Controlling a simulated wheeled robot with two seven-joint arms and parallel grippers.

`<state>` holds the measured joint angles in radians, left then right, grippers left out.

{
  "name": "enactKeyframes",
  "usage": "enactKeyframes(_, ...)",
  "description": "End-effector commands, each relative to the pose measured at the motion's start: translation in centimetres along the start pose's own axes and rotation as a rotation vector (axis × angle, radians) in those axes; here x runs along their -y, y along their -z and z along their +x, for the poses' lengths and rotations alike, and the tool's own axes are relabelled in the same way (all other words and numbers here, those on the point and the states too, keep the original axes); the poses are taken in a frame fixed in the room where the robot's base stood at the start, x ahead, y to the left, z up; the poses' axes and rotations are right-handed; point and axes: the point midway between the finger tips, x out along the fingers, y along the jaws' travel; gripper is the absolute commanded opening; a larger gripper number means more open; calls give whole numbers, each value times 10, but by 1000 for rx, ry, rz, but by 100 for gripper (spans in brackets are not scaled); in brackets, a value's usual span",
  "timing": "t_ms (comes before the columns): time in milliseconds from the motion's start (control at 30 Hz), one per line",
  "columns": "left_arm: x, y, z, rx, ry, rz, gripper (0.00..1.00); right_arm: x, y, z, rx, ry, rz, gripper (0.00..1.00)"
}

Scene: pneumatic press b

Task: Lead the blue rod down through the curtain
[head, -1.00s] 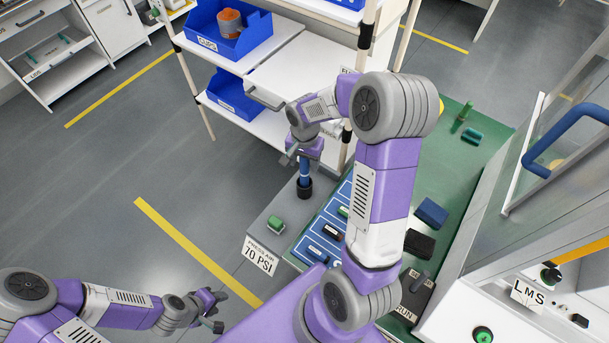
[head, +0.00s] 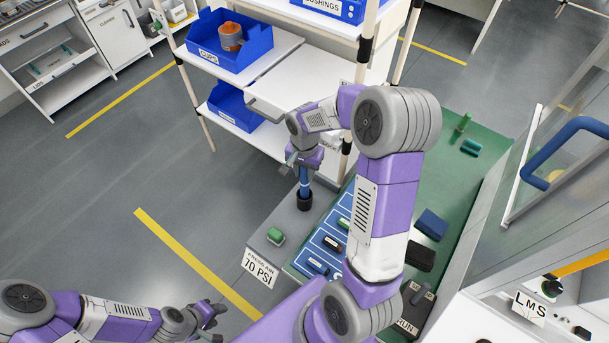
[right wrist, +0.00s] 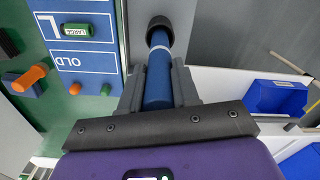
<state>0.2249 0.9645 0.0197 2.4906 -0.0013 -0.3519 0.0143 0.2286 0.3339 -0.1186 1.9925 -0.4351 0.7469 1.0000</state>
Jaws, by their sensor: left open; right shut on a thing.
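The blue rod (head: 304,184) stands about upright at the far end of the grey box marked PRESS AIR 70 PSI. My right gripper (head: 304,163) is shut on its upper part. In the right wrist view, the rod (right wrist: 158,75) lies between the two grey fingers (right wrist: 158,88) and has a pale band near its far end. That end meets a black round collar (right wrist: 160,25), also seen in the head view (head: 304,201). How deep it sits is hidden. I cannot make out a separate curtain. My left gripper (head: 217,322) is open and empty above the floor.
A green button (head: 275,235) sits on the grey box near the collar. A green bench (head: 455,180) with small coloured parts lies to the right. White shelves (head: 270,70) with blue bins stand behind. Open floor lies left.

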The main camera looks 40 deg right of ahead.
Motion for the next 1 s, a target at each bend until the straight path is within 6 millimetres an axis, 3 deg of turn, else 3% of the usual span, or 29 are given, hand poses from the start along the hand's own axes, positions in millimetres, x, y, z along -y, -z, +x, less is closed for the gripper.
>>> enactKeyframes(300,-6,-1,-17,0,0,0,43,1,0,-67,-4,5,0,0)
enactKeyframes(1000,-21,-2,-56,0,0,0,43,0,0,-133,-2,1,0,0)
